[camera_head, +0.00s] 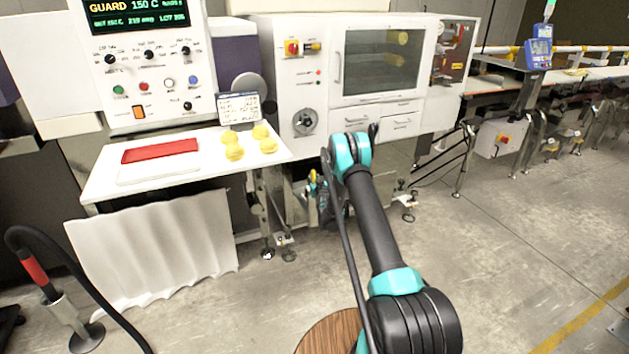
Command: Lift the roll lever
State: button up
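I cannot tell for certain which part is the roll lever. The white machine cabinet (271,75) has a red and yellow switch (292,47) with a short dark and yellow piece beside it. Lower on the same front is a round dark handwheel or knob (305,122). My arm reaches forward from the lower right, and my gripper (327,203) hangs low in front of the cabinet, below the handwheel. The gripper is small, dark and partly hidden by my own arm, so its fingers cannot be made out. It appears apart from the switch and handwheel.
Yellow rolls show behind the cabinet's dark window (368,72). A white table (105,183) at left bears a red flat block (160,151) and several yellow rounded pieces (234,153). A black hose (85,285) stands at lower left.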

jog(key=shift+o, duration=0.8)
jog(key=a+v, duration=0.1)
jog(key=v, duration=0.6)
jog(key=shift+s+d, duration=0.25)
jog(key=shift+d, duration=0.2)
